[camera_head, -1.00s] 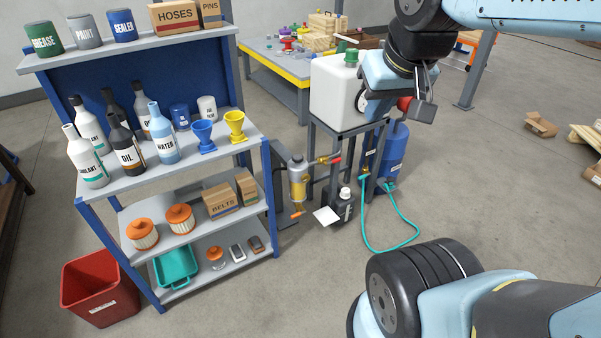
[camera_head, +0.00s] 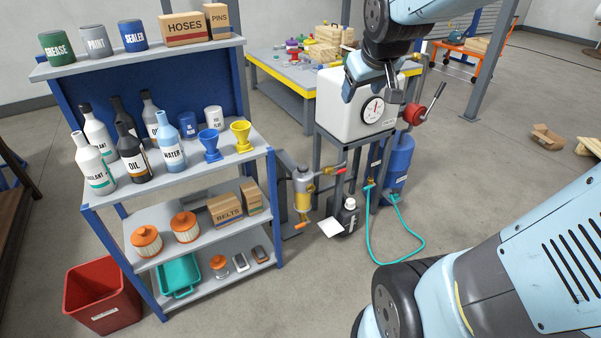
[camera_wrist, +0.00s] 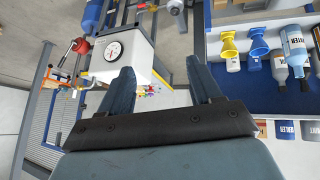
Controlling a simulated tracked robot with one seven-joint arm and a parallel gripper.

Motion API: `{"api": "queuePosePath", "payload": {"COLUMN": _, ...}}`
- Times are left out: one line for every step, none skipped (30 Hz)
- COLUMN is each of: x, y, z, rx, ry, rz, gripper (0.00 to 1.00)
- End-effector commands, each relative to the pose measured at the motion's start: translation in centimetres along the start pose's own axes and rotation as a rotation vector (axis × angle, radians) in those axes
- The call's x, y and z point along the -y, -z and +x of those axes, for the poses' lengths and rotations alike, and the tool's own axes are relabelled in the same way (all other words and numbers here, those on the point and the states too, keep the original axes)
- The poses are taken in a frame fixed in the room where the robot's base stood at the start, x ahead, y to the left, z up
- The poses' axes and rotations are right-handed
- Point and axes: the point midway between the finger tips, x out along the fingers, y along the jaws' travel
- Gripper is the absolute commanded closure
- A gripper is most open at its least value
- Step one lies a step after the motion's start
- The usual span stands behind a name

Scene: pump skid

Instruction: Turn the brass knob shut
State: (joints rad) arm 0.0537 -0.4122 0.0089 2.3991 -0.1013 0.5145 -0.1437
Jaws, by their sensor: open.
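Small brass-coloured fittings (camera_head: 328,171) show on the pipe beside the amber-bowled filter (camera_head: 303,190), near a red handle. Another brass-coloured fitting (camera_head: 371,181) sits at the top of the teal hose. They are too small to tell which is the brass knob or how far it is turned. My gripper (camera_head: 372,90) is open and empty, in front of the upper part of the white tank (camera_head: 340,112), and well above the fittings. In the wrist view my gripper (camera_wrist: 160,65) has its two fingers spread with nothing between them.
A round gauge (camera_head: 373,109) is on the tank's face, with a red lever unit (camera_head: 414,114) to its right. A blue cylinder (camera_head: 397,163) stands below. The loaded shelf rack (camera_head: 200,262) is on the left. The teal hose (camera_head: 420,243) loops over otherwise open floor.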

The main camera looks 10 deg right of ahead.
Motion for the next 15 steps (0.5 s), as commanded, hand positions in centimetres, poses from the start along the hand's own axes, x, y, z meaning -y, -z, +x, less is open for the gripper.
{"api": "queuePosePath", "payload": {"x": -0.4, "y": 1.0, "z": 1.4, "rx": -0.008, "ry": -0.007, "rz": -0.018, "gripper": 0.31}}
{"api": "queuePosePath", "payload": {"x": -0.7, "y": 1.6, "z": 2.2, "rx": -0.016, "ry": -0.011, "rz": -0.032, "gripper": 0.28}}
{"api": "queuePosePath", "payload": {"x": -1.0, "y": 2.3, "z": 3.2, "rx": -0.027, "ry": -0.017, "rz": -0.050, "gripper": 0.27}}
{"api": "queuePosePath", "payload": {"x": -1.2, "y": 2.9, "z": 4.0, "rx": -0.035, "ry": -0.021, "rz": -0.063, "gripper": 0.27}}
{"api": "queuePosePath", "payload": {"x": -1.4, "y": 3.4, "z": 4.7, "rx": -0.044, "ry": -0.024, "rz": -0.077, "gripper": 0.27}}
{"api": "queuePosePath", "payload": {"x": -1.6, "y": 4.1, "z": 5.8, "rx": -0.056, "ry": -0.029, "rz": -0.095, "gripper": 0.27}}
{"api": "queuePosePath", "payload": {"x": -1.8, "y": 4.6, "z": 6.6, "rx": -0.064, "ry": -0.032, "rz": -0.108, "gripper": 0.27}}
{"api": "queuePosePath", "payload": {"x": -2.0, "y": 5.1, "z": 7.4, "rx": -0.073, "ry": -0.036, "rz": -0.123, "gripper": 0.27}}
{"api": "queuePosePath", "payload": {"x": -2.3, "y": 5.8, "z": 8.5, "rx": -0.085, "ry": -0.040, "rz": -0.141, "gripper": 0.27}}
{"api": "queuePosePath", "payload": {"x": -2.5, "y": 6.2, "z": 9.3, "rx": -0.094, "ry": -0.043, "rz": -0.153, "gripper": 0.27}}
{"api": "queuePosePath", "payload": {"x": -2.7, "y": 6.6, "z": 10.2, "rx": -0.101, "ry": -0.045, "rz": -0.167, "gripper": 0.27}}
{"api": "queuePosePath", "payload": {"x": -2.9, "y": 7.2, "z": 11.3, "rx": -0.113, "ry": -0.049, "rz": -0.186, "gripper": 0.27}}
{"api": "queuePosePath", "payload": {"x": -3.1, "y": 7.6, "z": 12.1, "rx": -0.122, "ry": -0.051, "rz": -0.199, "gripper": 0.27}}
{"api": "queuePosePath", "payload": {"x": -3.2, "y": 8.0, "z": 13.0, "rx": -0.131, "ry": -0.053, "rz": -0.212, "gripper": 0.27}}
{"api": "queuePosePath", "payload": {"x": -3.4, "y": 8.4, "z": 14.1, "rx": -0.143, "ry": -0.056, "rz": -0.231, "gripper": 0.27}}
